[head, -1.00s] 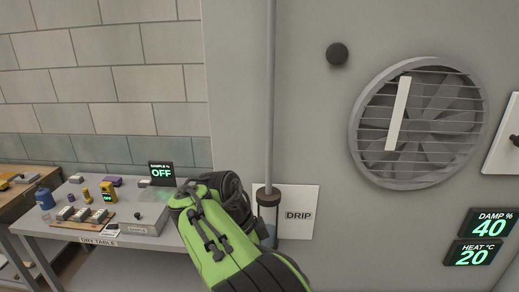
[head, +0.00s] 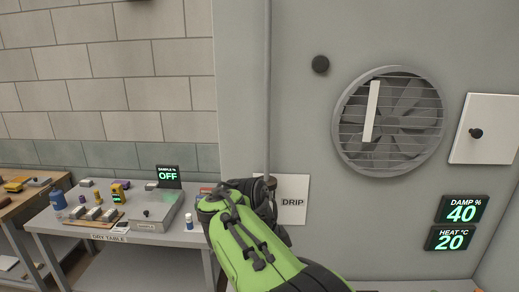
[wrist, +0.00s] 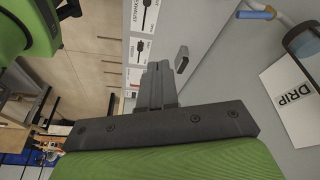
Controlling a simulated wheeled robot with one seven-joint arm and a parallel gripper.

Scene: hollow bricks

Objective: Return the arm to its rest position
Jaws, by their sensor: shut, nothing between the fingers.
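My green arm (head: 255,250) reaches up from the bottom of the head view, in front of the pipe and the DRIP sign. My gripper's fingers do not show clearly there. In the wrist view my gripper (wrist: 157,72) shows its two dark fingers pressed together, shut and empty. They point toward a grey panel and wall labels, apart from them. Part of my green arm also shows at the upper left of the wrist view.
The dry table (head: 85,236) stands at left with bricks, a blue bottle (head: 58,199) and a grey box (head: 155,212). A round fan (head: 389,122), a hatch with a knob (head: 485,130), DAMP (head: 461,212) and HEAT displays are on the right wall. The DRIP sign (wrist: 296,90) is at right.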

